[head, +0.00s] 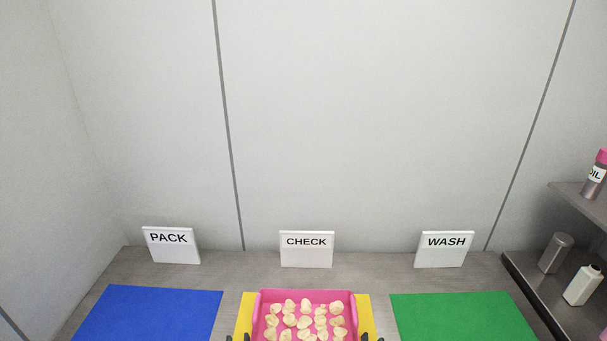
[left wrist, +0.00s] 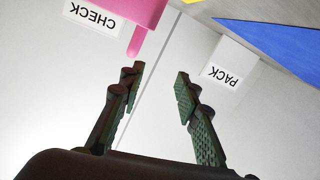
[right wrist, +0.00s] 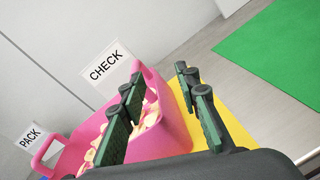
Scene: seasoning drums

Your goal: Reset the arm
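A pink basket (head: 347,298) holding several pale yellowish pieces (head: 304,322) stands on a yellow mat (head: 366,312) at the bottom middle of the head view.
A blue mat (head: 150,315) lies left and a green mat (head: 462,316) right. PACK (head: 171,246), CHECK (head: 307,249) and WASH (head: 445,249) signs stand along the back. A dark shelf (head: 580,200) with bottles is at the right. A wall closes the back.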

